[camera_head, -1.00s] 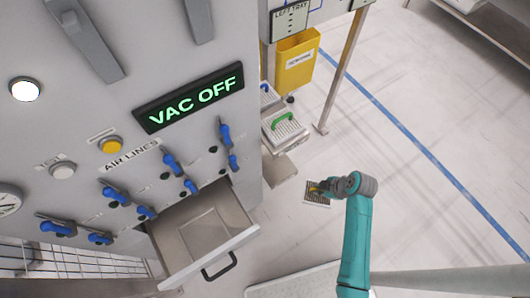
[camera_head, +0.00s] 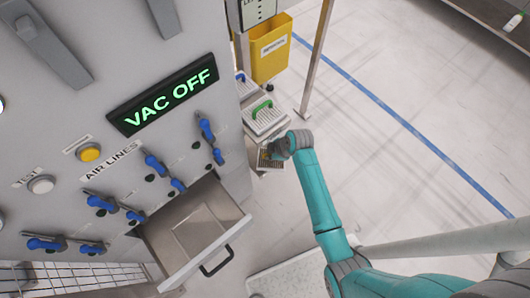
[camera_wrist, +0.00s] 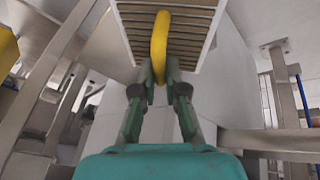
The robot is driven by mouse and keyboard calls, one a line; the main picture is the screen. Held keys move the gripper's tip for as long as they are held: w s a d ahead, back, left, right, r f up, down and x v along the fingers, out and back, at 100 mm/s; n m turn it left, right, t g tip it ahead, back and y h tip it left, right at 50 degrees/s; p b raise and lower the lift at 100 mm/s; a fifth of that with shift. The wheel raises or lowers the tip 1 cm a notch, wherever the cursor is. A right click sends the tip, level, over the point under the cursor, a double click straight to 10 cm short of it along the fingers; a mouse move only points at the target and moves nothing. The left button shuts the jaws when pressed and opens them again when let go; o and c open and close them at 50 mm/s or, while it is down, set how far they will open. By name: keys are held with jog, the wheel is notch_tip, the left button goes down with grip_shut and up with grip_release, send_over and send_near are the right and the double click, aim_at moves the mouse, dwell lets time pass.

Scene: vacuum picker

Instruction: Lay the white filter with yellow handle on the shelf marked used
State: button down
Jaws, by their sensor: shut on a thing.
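The white filter with yellow handle (camera_head: 266,163) is in my gripper (camera_head: 276,151). In the wrist view the filter (camera_wrist: 200,32) shows tan slats in a white frame, and the gripper (camera_wrist: 160,76) is shut on its yellow handle (camera_wrist: 160,45). In the head view the filter is just below and in front of a shelf bearing a filter with a green handle (camera_head: 264,118). A filter with a blue handle (camera_head: 240,78) is partly seen behind it. I cannot read any "used" mark on the shelves.
An open drawer (camera_head: 228,238) juts from the grey machine panel, left of my arm. A yellow bin (camera_head: 270,62) hangs behind the shelves. A metal post (camera_head: 316,60) stands to their right.

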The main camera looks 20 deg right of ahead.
aim_at(276, 162)
jog(key=shift+w+a, duration=0.55)
jog(key=shift+w, duration=0.2)
jog(key=shift+w+a+f, duration=0.2)
jog(key=shift+w+a, duration=0.05)
jog(key=shift+d+f, duration=0.1)
jog(key=shift+f, duration=0.45)
jog(key=c, duration=1.2)
grip_release()
jog(key=shift+s, duration=0.1)
jog(key=v, duration=1.2)
